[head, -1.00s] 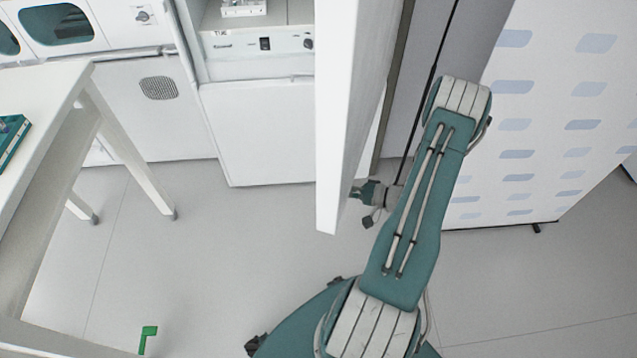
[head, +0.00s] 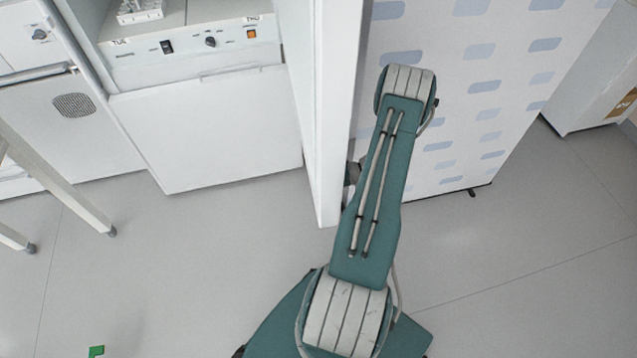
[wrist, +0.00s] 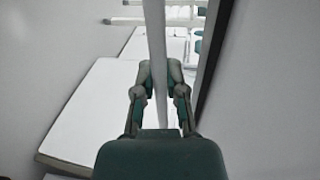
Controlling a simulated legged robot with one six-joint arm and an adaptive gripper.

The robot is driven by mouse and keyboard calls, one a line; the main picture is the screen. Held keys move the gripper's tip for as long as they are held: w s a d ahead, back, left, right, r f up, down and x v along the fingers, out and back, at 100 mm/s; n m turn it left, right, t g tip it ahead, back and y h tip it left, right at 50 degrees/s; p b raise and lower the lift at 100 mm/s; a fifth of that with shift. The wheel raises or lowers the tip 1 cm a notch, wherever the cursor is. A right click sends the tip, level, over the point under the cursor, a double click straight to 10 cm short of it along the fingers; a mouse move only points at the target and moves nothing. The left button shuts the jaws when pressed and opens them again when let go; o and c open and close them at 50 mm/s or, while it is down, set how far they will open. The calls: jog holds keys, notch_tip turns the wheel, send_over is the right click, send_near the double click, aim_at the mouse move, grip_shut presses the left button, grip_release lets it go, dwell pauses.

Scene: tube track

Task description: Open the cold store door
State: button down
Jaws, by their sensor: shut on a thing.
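The cold store door (head: 328,110) is a tall white panel seen nearly edge-on in the middle of the head view, standing out into the room. In the wrist view my gripper (wrist: 159,78) has its fingers on both sides of a pale upright bar (wrist: 156,40), which looks like the door's handle, and is shut on it. In the head view only a small dark part of the gripper (head: 352,173) shows, at the door's right face, left of my arm. The fingertips and most of the handle are hidden there.
A white bench unit with switches (head: 190,45) stands left of the door. A table leg (head: 65,185) is at far left. A white panel with blue patches (head: 450,110) stands right of my arm. A small green thing (head: 96,351) lies on the floor. Grey floor is open at front.

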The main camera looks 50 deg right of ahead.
jog(key=shift+w+d+f, duration=0.1)
jog(key=c, duration=1)
grip_release()
jog(key=shift+o, duration=0.2)
jog(key=shift+d, duration=0.15)
jog(key=v, duration=1.2)
jog(key=shift+d+f, duration=0.1)
